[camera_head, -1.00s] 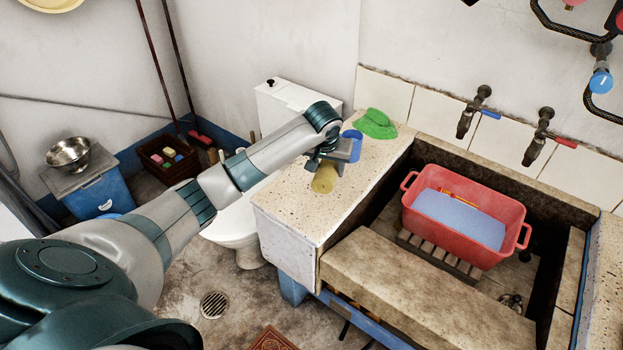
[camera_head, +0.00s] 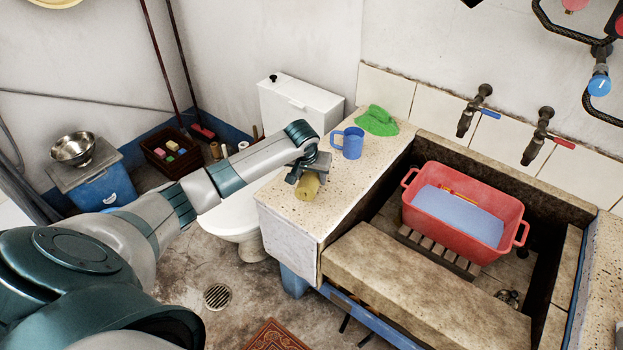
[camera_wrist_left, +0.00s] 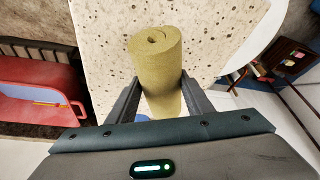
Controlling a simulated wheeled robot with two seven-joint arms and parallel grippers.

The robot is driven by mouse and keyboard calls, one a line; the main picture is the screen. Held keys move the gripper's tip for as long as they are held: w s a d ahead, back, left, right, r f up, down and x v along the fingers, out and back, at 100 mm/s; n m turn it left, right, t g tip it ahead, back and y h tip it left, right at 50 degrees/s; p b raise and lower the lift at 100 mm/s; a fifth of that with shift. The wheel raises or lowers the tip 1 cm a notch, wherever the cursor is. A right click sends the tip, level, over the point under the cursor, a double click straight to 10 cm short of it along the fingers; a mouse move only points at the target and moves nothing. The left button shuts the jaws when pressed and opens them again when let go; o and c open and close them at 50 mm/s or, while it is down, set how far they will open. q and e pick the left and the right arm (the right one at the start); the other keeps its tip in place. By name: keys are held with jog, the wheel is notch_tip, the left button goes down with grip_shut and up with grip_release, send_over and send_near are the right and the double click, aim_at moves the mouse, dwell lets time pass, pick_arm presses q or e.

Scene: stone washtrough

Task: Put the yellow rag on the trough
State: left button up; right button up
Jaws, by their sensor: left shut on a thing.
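The yellow rag (camera_head: 308,187) is a rolled, dull yellow cylinder at the left end of the trough's speckled stone counter (camera_head: 345,195). In the left wrist view the rolled rag (camera_wrist_left: 156,55) sits between the two fingers, its spiral end facing away from the wrist. My left gripper (camera_head: 310,178) is shut on the rag over the counter's left edge. In the left wrist view the gripper (camera_wrist_left: 160,95) covers the rag's near part. I cannot tell whether the rag touches the counter. My right gripper is not in view.
A blue mug (camera_head: 350,143) and a green cloth (camera_head: 378,121) are at the counter's back. A red tub (camera_head: 465,215) with bluish water stands in the basin. A white toilet (camera_head: 235,205) is left of the counter. The counter's front part is clear.

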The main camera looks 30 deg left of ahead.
pick_arm(q)
jog(key=shift+f, duration=0.9)
jog(key=shift+f, duration=0.15)
jog(key=o, duration=1.2)
